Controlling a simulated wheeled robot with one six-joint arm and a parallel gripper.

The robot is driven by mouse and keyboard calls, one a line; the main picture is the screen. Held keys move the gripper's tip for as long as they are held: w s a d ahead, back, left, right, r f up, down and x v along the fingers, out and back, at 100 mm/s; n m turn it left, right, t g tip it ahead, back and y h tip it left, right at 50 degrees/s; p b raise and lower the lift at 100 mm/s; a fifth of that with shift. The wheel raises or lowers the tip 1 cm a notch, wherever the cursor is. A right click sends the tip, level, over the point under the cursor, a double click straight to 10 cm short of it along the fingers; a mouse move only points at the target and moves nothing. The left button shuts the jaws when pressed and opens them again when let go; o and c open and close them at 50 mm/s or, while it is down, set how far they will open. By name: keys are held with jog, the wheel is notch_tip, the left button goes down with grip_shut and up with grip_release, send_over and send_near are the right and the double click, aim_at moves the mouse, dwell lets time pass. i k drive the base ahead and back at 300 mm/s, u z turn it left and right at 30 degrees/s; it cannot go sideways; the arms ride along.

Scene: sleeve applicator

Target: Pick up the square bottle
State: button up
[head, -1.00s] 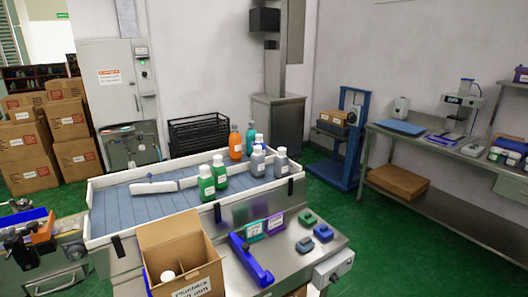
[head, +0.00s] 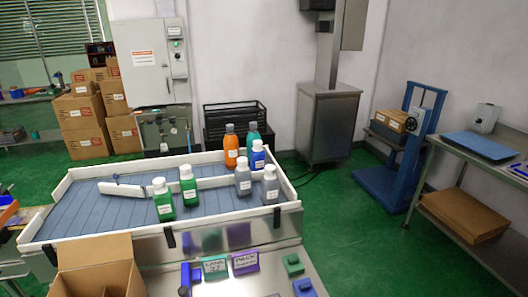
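Several white-capped or coloured bottles stand upright in the white-walled tray with the blue slatted floor (head: 85,215). Two green bottles, one nearer (head: 163,203) and one farther (head: 188,188), stand near its middle. Two grey bottles (head: 243,181) (head: 270,188) stand at the right end. An orange bottle (head: 231,149), a teal bottle (head: 252,144) and a blue bottle (head: 258,161) stand at the back right. I cannot tell for sure which bottle is square; the grey and green ones look boxy. My gripper is not in view.
A white guide bar (head: 122,190) lies across the tray. An open cardboard box (head: 95,270) stands in front. Label stands (head: 245,262) and a green block (head: 292,264) are on the front bench. A blue stand (head: 405,150) is at right. Green floor is clear right of the tray.

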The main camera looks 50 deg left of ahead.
aim_at(257, 153)
jog(key=u, duration=0.45)
jog(key=i, duration=1.75)
jog(key=u, duration=1.5)
jog(key=i, duration=1.3)
jog(key=u, duration=0.85)
